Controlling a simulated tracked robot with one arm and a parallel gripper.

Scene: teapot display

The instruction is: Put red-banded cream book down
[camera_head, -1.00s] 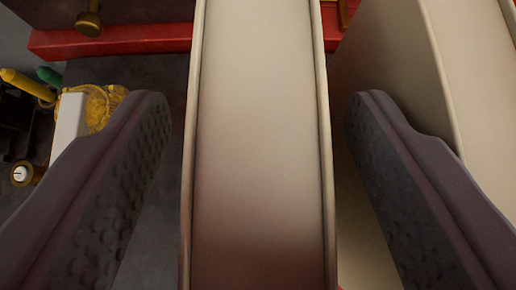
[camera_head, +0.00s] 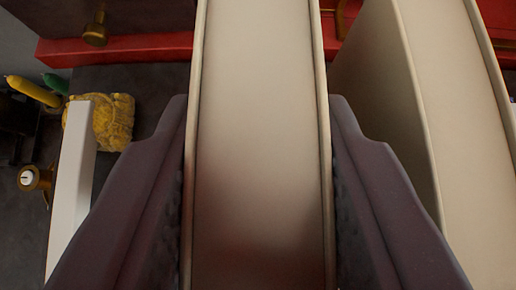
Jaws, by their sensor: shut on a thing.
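A cream book (camera_head: 262,110) runs lengthwise through the middle of the head camera view, its edge towards me. No red band shows on the part in view. My gripper (camera_head: 260,130) is shut on this book, with one dark ridged finger pressed against each side. The book's lower end runs out of the picture, and I cannot tell whether it touches a surface.
A second cream book (camera_head: 450,90) stands close on the right. A red ledge (camera_head: 120,48) with brass knobs lies behind. On the left are a white block (camera_head: 75,180), a yellow lumpy object (camera_head: 112,120), yellow and green pointed sticks (camera_head: 33,90) and a small brass-rimmed item (camera_head: 29,178).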

